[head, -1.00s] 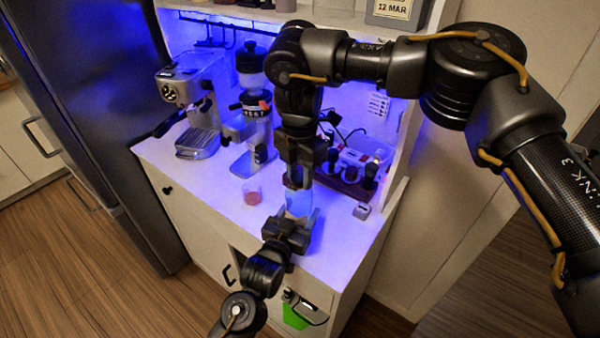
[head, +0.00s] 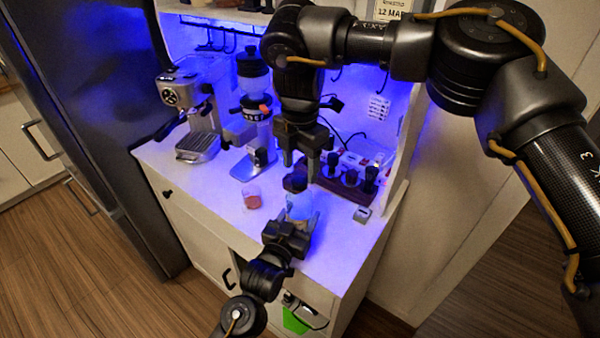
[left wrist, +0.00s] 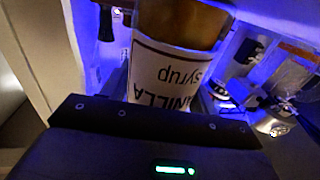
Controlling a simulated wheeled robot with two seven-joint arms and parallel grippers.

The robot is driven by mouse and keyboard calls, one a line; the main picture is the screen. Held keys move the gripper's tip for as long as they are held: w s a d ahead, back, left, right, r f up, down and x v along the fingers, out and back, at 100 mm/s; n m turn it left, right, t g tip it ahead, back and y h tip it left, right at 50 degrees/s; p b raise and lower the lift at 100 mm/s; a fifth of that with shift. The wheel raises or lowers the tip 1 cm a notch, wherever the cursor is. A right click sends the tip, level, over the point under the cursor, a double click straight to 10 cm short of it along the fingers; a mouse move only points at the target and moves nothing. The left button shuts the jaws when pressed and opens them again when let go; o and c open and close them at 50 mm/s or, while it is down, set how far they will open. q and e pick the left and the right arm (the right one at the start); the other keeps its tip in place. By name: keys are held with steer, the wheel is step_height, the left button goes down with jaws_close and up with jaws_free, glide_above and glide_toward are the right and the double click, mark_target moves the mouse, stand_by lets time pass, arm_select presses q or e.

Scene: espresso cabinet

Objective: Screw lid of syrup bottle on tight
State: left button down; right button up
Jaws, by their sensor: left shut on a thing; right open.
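The syrup bottle (head: 300,206) stands upright near the front edge of the counter, with its dark lid (head: 295,181) on top. In the left wrist view the bottle (left wrist: 172,75) shows amber contents and a white label reading "VANILLA syrup", upside down in the picture. My left gripper (head: 292,220) is shut around the bottle's body from the front. My right gripper (head: 300,163) points down, open and empty, just above the lid and apart from it. I cannot tell how tightly the lid sits.
A small cup with reddish contents (head: 252,197) stands left of the bottle. A grinder (head: 256,125) and an espresso machine (head: 190,105) stand further left. Behind and right is a dark rack with tools (head: 345,185); a small box (head: 362,214) sits near the right edge. The front right counter is clear.

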steer(key=shift+r, duration=0.3)
steer(key=shift+r, duration=0.1)
steer(key=shift+c, duration=0.6)
steer(key=shift+w+d+r+t, duration=0.2)
steer(key=shift+w+r, duration=0.1)
steer(key=shift+r, duration=0.3)
steer(key=shift+w+d+r+t, duration=0.2)
steer(key=shift+w+r, duration=0.1)
steer(key=shift+r, duration=0.3)
steer(key=n, duration=0.4)
steer(key=shift+r+h, duration=0.3)
steer(key=shift+r, duration=0.1)
steer(key=n, duration=0.3)
steer(key=shift+r, duration=0.15)
steer(key=shift+n, duration=1.2)
steer(key=n, duration=0.5)
steer(key=shift+s+a, duration=0.1)
steer(key=shift+s, duration=0.05)
steer(key=n, duration=0.4)
steer(key=shift+s+a+f+n, duration=0.15)
steer(key=shift+s+f+n, duration=0.05)
steer(key=shift+s+n, duration=0.1)
steer(key=n, duration=0.5)
steer(key=shift+s+a+g, duration=0.25)
steer(key=shift+g, duration=0.15)
